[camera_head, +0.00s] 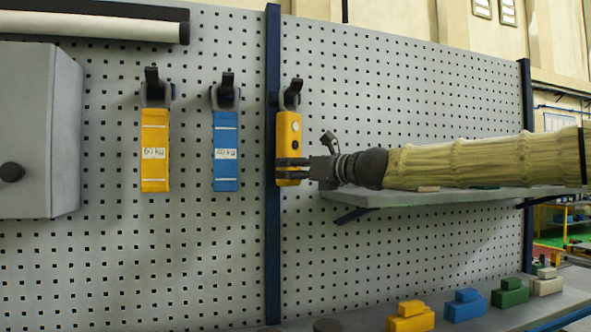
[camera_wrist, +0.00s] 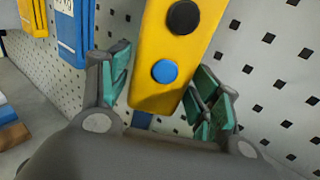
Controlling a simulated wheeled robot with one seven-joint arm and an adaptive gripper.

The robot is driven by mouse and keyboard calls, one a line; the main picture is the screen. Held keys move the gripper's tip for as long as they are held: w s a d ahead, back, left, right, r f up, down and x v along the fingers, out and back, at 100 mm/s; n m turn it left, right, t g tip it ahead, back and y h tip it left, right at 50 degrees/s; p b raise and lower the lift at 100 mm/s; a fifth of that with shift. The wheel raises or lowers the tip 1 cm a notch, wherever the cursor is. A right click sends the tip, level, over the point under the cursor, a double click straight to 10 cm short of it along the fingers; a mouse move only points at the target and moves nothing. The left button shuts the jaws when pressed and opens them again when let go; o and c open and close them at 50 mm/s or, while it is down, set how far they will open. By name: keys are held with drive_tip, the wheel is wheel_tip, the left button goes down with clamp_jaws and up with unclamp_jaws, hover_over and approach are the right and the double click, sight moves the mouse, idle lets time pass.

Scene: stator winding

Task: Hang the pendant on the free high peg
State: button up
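The pendant is a yellow box with round buttons (camera_head: 288,135), upright at the third, rightmost high peg (camera_head: 292,91). Its top is right at that peg; I cannot tell whether its loop bears on the peg. My gripper (camera_head: 291,171) reaches in from the right, its fingers around the pendant's lower part. In the wrist view the pendant (camera_wrist: 177,55) lies between the green-padded fingers of my gripper (camera_wrist: 160,85). The right pad is close against it and a narrow gap seems to show at the left pad. Whether they grip it is unclear.
A blue post (camera_head: 273,230) runs just behind my gripper. A grey shelf (camera_head: 420,199) lies below my arm. A grey cabinet (camera_head: 40,130) is at far left.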

drive_tip(key=shift+o, duration=0.5)
drive_tip(key=v, duration=1.2)
drive_tip(key=shift+d, duration=0.2)
